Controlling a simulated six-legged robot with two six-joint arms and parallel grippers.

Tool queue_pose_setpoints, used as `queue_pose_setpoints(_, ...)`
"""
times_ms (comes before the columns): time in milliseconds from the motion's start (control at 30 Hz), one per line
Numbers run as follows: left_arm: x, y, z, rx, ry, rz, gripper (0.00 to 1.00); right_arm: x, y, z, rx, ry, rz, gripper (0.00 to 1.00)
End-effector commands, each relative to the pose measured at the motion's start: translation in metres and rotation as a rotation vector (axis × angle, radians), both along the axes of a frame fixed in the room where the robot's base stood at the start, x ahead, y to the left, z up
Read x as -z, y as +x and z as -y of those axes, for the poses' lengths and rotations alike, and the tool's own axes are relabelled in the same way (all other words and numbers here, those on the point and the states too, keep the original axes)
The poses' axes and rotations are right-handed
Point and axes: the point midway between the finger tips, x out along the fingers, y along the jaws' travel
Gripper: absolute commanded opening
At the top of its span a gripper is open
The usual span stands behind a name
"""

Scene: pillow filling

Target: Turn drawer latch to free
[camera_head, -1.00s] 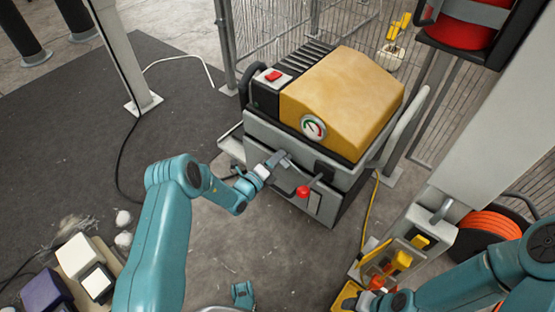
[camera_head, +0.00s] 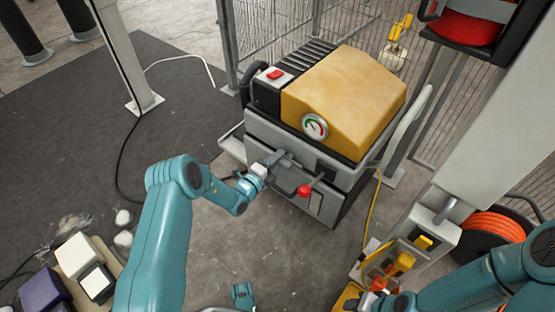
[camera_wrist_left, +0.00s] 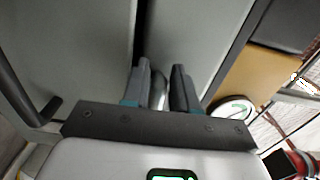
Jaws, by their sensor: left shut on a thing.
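The machine (camera_head: 268,128) has a grey cabinet body with a yellow hood. My left gripper (camera_head: 281,158) is at its grey front, left of the red-knobbed lever (camera_head: 304,191). In the left wrist view the left gripper (camera_wrist_left: 160,84) is shut on a small light grey piece (camera_wrist_left: 158,92), which looks like the drawer latch. The piece lies at the dark seam between two grey panels. The fingers hide most of it, so its turn angle cannot be told. My right gripper (camera_head: 374,302) is at the bottom right, partly cut off, and its jaws are unclear.
A round gauge (camera_head: 315,126) sits on the machine's front. A yellow-and-grey unit (camera_head: 401,262) and an orange hose reel (camera_head: 492,226) stand at the right. White and purple boxes (camera_head: 78,255) lie at the lower left. The floor before the machine is mostly clear.

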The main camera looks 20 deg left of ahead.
Motion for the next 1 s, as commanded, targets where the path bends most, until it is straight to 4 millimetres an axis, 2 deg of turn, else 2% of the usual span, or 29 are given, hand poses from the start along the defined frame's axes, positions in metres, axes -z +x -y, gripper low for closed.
queue_pose_setpoints(200, 0.001, -0.001, 0.001, 0.003, -0.001, -0.003, 0.00, 0.000, 0.000, 0.000, 0.000, 0.000, 0.000, 0.43)
queue_pose_setpoints(233, 0.001, -0.001, 0.001, 0.003, -0.001, -0.003, 0.37, 0.000, 0.000, 0.000, 0.000, 0.000, 0.000, 0.43)
queue_pose_setpoints(267, 0.001, -0.001, 0.001, 0.003, -0.001, -0.003, 0.43, 0.000, 0.000, 0.000, 0.000, 0.000, 0.000, 0.43)
queue_pose_setpoints(533, 0.000, -0.001, 0.000, 0.001, 0.000, -0.001, 0.43, 0.000, 0.000, 0.000, 0.000, 0.000, 0.000, 0.43)
queue_pose_setpoints(667, -0.001, -0.009, -0.003, 0.000, -0.001, -0.004, 0.43, -0.006, -0.001, -0.001, -0.002, 0.001, -0.003, 0.43)
queue_pose_setpoints(767, -0.003, -0.026, -0.010, -0.002, -0.001, -0.006, 0.43, -0.015, -0.004, -0.002, -0.007, 0.002, -0.010, 0.43)
queue_pose_setpoints(1000, -0.003, -0.087, -0.032, -0.003, -0.003, -0.006, 0.43, -0.036, -0.009, -0.006, -0.024, 0.006, -0.019, 0.43)
